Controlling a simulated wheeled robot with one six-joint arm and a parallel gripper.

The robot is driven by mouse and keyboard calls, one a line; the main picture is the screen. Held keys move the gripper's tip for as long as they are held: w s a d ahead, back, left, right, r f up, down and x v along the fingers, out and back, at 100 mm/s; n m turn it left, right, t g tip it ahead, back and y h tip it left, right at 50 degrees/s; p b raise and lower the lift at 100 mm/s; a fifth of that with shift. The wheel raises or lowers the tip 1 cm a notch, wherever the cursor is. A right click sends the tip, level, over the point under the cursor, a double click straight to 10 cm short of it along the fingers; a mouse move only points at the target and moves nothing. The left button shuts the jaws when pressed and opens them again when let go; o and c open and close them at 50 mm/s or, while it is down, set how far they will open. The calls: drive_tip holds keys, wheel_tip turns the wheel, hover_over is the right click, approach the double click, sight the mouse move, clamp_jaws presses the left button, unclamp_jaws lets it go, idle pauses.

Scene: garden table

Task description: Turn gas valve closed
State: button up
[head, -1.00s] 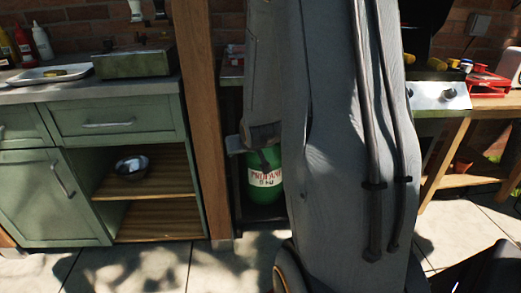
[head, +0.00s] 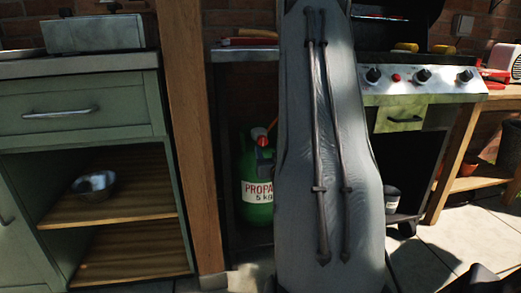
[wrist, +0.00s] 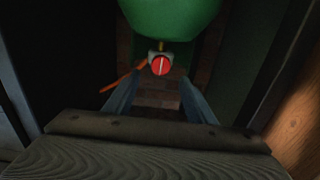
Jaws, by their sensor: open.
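A green propane bottle (head: 256,212) with a white label stands in the dark bay under the counter, partly hidden behind my arm. Its red valve knob (head: 259,136) shows at its top, beside an orange hose (head: 272,125). In the wrist view the green bottle (wrist: 172,14) fills the top, and the round red knob (wrist: 161,65) with a pale bar across it faces me. My gripper (wrist: 159,80) is open, one finger on each side of the knob's line and apart from it. The fingers hold nothing. The gripper is not clearly visible in the head view.
A wooden post (head: 188,130) stands left of the bottle bay. A green cabinet (head: 80,118) with a metal bowl (head: 94,184) on its open shelf is at left. A grill (head: 418,82) stands right. In the wrist view dark walls flank the gripper closely.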

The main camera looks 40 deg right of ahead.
sight(263, 141)
drive_tip(key=b+x, duration=0.2)
drive_tip(key=x, duration=0.5)
drive_tip(key=shift+w+d, duration=0.1)
drive_tip(key=shift+w, duration=0.25)
drive_tip(key=c, duration=1)
